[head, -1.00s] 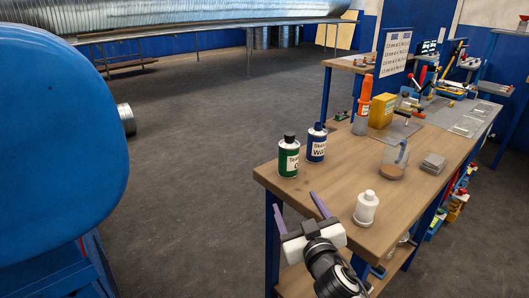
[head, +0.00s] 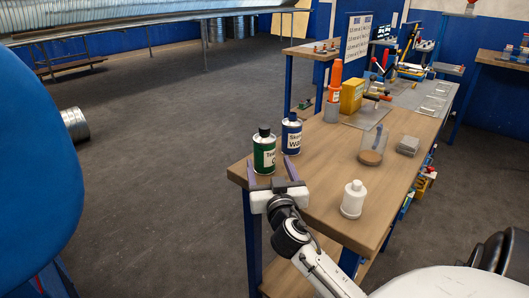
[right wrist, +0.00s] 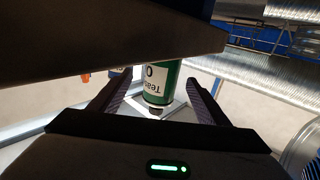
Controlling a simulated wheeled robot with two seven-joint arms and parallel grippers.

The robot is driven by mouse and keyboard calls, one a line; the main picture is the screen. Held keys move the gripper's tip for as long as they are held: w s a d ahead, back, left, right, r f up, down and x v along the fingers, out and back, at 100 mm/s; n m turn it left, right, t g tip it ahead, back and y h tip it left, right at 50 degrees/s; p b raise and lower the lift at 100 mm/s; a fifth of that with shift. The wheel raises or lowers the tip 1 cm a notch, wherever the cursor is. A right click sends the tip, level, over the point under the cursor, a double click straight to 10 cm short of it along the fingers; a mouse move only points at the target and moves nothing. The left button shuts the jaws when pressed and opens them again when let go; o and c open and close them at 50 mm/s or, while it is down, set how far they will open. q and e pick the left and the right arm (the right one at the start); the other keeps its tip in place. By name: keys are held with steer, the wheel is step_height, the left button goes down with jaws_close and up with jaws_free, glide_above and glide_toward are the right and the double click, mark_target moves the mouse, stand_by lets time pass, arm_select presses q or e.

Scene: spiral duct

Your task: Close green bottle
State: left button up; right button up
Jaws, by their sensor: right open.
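The green bottle (head: 264,156) stands upright on the near left corner of the wooden workbench (head: 325,200), with a black cap (head: 264,132) on top. My right gripper (head: 272,170) is open, with its purple fingers pointing toward the bottle from the near side. In the right wrist view the bottle (right wrist: 158,84) appears upside down, cap toward the bottom, between the two open fingers (right wrist: 156,92) with gaps at both sides. I cannot tell whether the fingertips reach beside it. My left gripper is out of view.
A blue bottle (head: 291,136) stands close behind and right of the green one. A white bottle (head: 352,199) stands nearer on the bench. Farther back are a clear jug (head: 372,148), a yellow box (head: 351,96) and an orange-topped bottle (head: 333,90).

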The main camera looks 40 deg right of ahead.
mark_target(266, 158)
steer(key=shift+w+d, duration=0.2)
steer(key=shift+w, duration=0.1)
steer(key=shift+w, duration=0.1)
steer(key=x, duration=0.3)
steer(key=p+x, duration=0.1)
steer(key=shift+w+r, duration=0.35)
steer(key=shift+w+d, duration=0.15)
steer(key=shift+w, duration=0.05)
steer(key=c, duration=1.4)
